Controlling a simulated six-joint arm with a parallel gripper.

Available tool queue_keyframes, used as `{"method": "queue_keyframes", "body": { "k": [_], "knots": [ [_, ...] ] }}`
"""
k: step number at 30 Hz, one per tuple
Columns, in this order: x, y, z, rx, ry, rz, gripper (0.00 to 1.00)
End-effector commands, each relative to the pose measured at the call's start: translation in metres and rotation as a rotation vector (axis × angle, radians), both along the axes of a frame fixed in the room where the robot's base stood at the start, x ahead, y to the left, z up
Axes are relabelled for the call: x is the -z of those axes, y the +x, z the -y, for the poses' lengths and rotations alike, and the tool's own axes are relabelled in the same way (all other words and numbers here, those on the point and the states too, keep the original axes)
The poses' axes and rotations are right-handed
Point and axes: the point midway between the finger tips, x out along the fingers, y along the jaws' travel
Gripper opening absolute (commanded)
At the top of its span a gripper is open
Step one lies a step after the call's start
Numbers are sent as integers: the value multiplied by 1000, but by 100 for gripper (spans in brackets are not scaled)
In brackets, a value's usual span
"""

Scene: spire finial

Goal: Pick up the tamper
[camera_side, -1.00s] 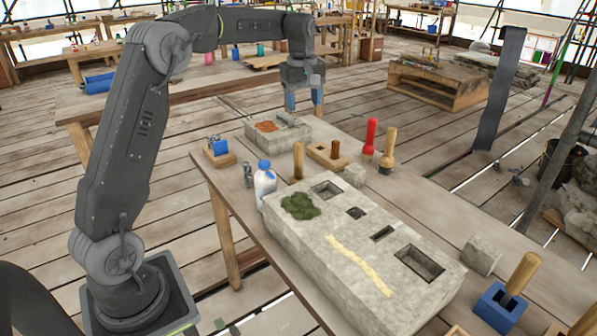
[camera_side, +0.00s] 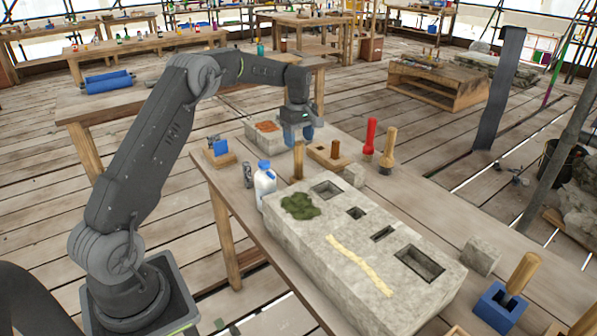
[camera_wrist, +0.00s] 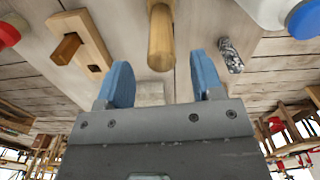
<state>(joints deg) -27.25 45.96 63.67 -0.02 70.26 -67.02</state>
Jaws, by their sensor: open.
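My gripper (camera_side: 298,134) is open and empty, low over the far part of the bench with its blue fingers pointing down. An upright round wooden handle (camera_side: 298,161) stands just in front of it, behind the stone block. In the wrist view this handle (camera_wrist: 161,38) lies ahead of the gap between the fingers (camera_wrist: 160,80), apart from both. Its lower end is hidden by the stone block in the side view. A wooden-handled tool with a dark foot (camera_side: 388,152) stands further right. I cannot tell for certain which of these is the tamper.
A large stone block (camera_side: 350,265) with cut sockets fills the bench front.

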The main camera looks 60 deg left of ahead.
Motion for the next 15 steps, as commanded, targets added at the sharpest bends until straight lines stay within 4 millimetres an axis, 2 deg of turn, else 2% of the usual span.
{"method": "queue_keyframes", "body": {
  "k": [9,15],
  "knots": [
    [43,-2,1,1,-1,-3,61],
    [51,-2,1,1,-1,-1,61]
  ]
}}
